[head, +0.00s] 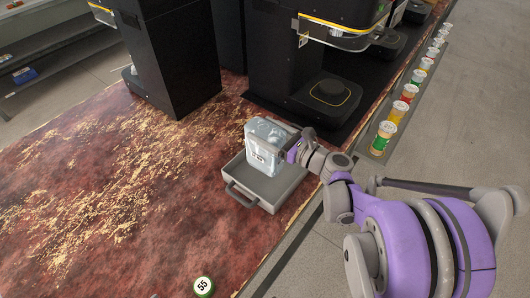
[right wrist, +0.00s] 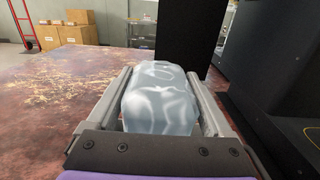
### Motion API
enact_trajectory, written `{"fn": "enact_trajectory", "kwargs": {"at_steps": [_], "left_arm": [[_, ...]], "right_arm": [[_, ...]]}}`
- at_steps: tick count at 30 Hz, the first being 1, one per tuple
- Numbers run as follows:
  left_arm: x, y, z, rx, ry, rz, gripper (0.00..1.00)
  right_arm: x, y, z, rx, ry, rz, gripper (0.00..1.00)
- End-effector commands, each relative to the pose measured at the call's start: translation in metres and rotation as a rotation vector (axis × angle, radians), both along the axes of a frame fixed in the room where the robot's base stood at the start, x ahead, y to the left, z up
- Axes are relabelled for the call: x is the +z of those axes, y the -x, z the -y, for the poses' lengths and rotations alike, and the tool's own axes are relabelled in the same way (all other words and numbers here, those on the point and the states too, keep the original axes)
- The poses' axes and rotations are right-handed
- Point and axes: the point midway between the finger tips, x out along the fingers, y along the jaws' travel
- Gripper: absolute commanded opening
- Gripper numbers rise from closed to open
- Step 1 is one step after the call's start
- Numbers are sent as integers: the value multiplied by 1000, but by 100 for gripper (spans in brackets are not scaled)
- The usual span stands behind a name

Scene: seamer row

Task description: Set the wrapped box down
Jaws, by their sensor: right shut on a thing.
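The wrapped box (head: 264,147) is pale blue-white in clear, shiny film with a dark printed label on its front. It stands upright over a grey case with a handle (head: 270,199) on the red-brown surface. My right gripper (head: 289,150) is shut on the wrapped box from its right side. In the right wrist view the wrapped box (right wrist: 160,102) sits between the two grey fingers. Whether its underside touches the case cannot be told. My left gripper is not in view.
A row of coloured cans (head: 383,137) lines the strip at right. The stained surface (head: 130,190) left of the case is mostly clear.

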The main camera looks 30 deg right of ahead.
Motion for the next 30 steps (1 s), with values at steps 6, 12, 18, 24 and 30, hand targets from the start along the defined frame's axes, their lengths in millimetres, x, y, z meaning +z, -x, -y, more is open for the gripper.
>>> {"fn": "enact_trajectory", "kwargs": {"at_steps": [6,12,18,24,30], "left_arm": [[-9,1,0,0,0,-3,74],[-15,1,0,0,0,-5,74],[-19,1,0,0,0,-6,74],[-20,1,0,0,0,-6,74],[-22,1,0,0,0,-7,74]], "right_arm": [[-28,0,0,0,-1,1,0],[-50,0,0,0,-1,0,0],[-66,0,0,0,-1,1,0],[-66,0,0,0,-1,1,0],[-69,0,0,0,0,0,100]]}}
